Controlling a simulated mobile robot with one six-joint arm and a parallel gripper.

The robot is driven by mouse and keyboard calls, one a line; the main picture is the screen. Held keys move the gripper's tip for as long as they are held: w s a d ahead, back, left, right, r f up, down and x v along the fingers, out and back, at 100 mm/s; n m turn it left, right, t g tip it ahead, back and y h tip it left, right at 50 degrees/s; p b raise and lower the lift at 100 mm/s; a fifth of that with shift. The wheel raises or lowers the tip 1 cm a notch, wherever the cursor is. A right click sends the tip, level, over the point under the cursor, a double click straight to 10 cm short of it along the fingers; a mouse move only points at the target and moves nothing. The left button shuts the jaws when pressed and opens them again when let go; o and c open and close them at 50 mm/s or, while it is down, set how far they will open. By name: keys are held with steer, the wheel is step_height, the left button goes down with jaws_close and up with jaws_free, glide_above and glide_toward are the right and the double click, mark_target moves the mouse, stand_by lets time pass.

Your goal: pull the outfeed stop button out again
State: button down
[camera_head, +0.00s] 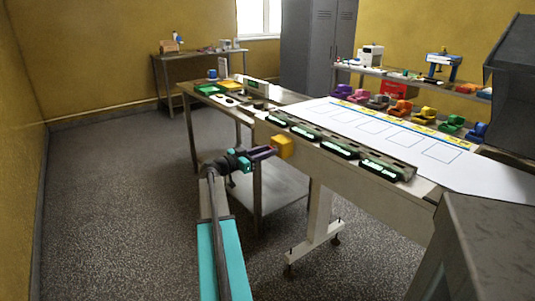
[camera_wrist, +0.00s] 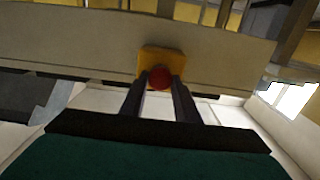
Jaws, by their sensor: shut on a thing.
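The outfeed stop button is a red round knob (camera_wrist: 160,78) on a yellow box (camera_wrist: 162,58) fixed to the side of the pale conveyor frame. In the head view the yellow box (camera_head: 283,147) shows on the frame's near side, and the red knob is hidden there. My gripper (camera_wrist: 159,88) has its two dark fingers on either side of the red knob and is shut on it. In the head view my gripper (camera_head: 264,153) reaches the box from the left. How far out the knob stands cannot be told.
The conveyor (camera_head: 400,148) runs above and right of my arm, with several green-labelled black bars along its near edge. A steel table (camera_head: 187,88) with trays stands behind. Its lower shelf (camera_head: 285,192) lies below my gripper. The floor at left is clear.

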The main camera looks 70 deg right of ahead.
steer(key=shift+w+a+f+b, duration=0.1)
steer(key=shift+a+f+b, duration=0.1)
steer(key=shift+a+b, duration=0.4)
steer(key=shift+d, duration=0.15)
steer(key=c, duration=1.4)
jaws_free()
steer(key=shift+w+r, duration=0.1)
steer(key=shift+o, duration=0.2)
steer(key=shift+w, duration=0.1)
steer(key=b+v, duration=0.1)
steer(key=v, duration=1.2)
steer(key=shift+a, duration=0.4)
steer(key=shift+w, duration=0.1)
